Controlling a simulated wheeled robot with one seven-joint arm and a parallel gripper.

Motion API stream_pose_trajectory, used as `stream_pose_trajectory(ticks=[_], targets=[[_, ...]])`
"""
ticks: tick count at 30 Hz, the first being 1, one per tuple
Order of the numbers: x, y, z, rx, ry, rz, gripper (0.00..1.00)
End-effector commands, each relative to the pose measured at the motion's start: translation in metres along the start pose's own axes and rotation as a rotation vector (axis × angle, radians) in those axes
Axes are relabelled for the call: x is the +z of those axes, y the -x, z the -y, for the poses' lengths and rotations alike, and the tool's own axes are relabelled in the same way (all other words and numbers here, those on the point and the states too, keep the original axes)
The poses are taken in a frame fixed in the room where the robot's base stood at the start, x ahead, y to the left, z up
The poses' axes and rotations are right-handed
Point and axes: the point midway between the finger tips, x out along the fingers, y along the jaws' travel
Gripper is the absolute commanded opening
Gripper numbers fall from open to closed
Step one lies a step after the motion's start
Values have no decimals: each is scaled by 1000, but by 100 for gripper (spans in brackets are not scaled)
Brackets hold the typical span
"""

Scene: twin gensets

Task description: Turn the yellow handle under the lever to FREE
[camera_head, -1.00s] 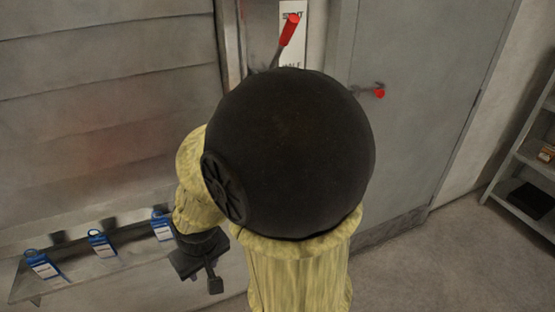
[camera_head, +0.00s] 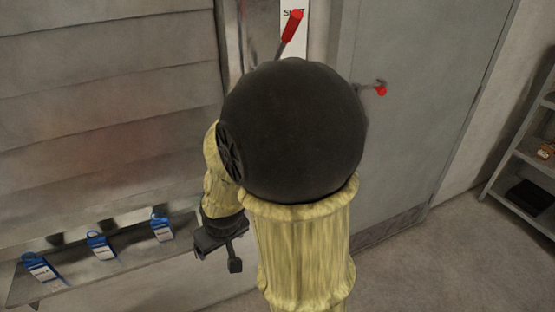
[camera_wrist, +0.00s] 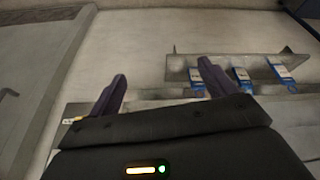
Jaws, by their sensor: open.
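A lever with a red grip (camera_head: 292,25) stands at the top middle of the head view, beside a white label strip (camera_head: 292,45). The part of the wall under the lever is covered by my arm, and I cannot make out the yellow handle there. My gripper (camera_head: 220,252) is below and left of the lever, near the shelf's right end. In the wrist view my gripper (camera_wrist: 163,75) is open with nothing between its two dark fingers. A small yellow-and-white patch (camera_wrist: 72,120) shows beside the left finger; I cannot tell what it is.
A narrow metal shelf (camera_head: 75,288) at lower left carries three blue-and-white padlock-like items (camera_head: 101,245). A grey door (camera_head: 420,100) with a red-tipped handle (camera_head: 380,90) stands right of my arm. A shelving rack (camera_head: 530,155) is at far right; open floor lies before it.

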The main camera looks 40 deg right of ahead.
Motion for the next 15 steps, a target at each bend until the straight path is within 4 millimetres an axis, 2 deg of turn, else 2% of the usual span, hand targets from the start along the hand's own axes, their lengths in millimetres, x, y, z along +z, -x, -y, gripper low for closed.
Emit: stream_pose_trajectory(ticks=[1,3,9,15], targets=[[-11,-18,-17,18,-13,-43,84],[-30,-37,-42,41,-20,-123,84],[-75,-84,-118,88,-35,-375,84],[-94,-116,-194,111,-61,-642,84]])
